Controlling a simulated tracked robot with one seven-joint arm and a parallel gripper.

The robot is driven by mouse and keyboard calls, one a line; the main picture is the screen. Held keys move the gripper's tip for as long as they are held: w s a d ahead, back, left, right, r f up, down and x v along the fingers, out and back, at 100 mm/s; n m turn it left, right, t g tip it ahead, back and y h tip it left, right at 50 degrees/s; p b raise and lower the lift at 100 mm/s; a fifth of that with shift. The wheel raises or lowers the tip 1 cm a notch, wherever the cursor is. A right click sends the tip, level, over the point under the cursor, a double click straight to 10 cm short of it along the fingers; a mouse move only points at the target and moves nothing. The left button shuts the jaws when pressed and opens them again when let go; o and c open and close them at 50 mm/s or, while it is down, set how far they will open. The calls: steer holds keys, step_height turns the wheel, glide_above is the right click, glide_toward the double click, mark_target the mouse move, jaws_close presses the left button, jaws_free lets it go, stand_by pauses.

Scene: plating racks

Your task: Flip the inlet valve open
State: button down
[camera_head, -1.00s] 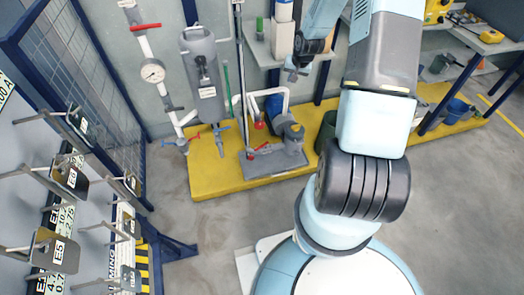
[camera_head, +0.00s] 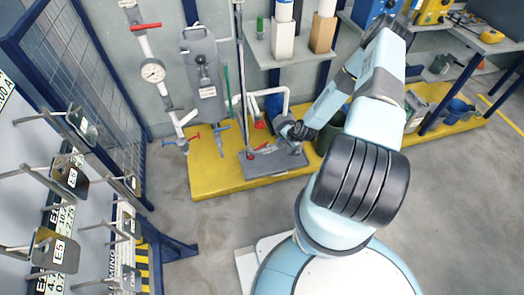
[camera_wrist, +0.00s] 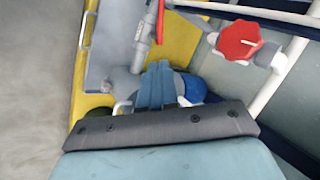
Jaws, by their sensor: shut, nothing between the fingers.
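A red lever (camera_head: 262,147) sits on a short grey pipe at the left of the grey pump base (camera_head: 272,169). It matches the red lever (camera_wrist: 160,20) on a grey pipe in the wrist view; I see no label naming it the inlet valve. A red round knob (camera_head: 259,125) on white piping stands behind it and also shows in the wrist view (camera_wrist: 238,40). My gripper (camera_wrist: 157,68) is shut and empty, below the red lever in the wrist view and apart from it. In the head view my wrist is beside the pump; the fingertips are hard to make out.
The pump stands on a yellow platform (camera_head: 216,180). A grey tank (camera_head: 203,75), a gauge (camera_head: 153,72) and another red lever (camera_head: 146,27) are on the left. A shelf (camera_head: 281,55) is behind. A rack with plates (camera_head: 52,252) is far left. The floor in front is clear.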

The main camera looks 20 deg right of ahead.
mark_target(261, 146)
step_height(261, 146, down, 6)
steer(key=s+a+m, duration=0.2)
steer(key=s+a, duration=0.1)
steer(key=w+a+f, duration=0.5)
steer(key=w+f, duration=0.3)
steer(key=w, duration=0.1)
steer(key=shift+w+f+t, duration=0.25)
steer(key=shift+w+t, duration=0.05)
steer(key=shift+t, duration=0.1)
steer(key=shift+d, duration=0.1)
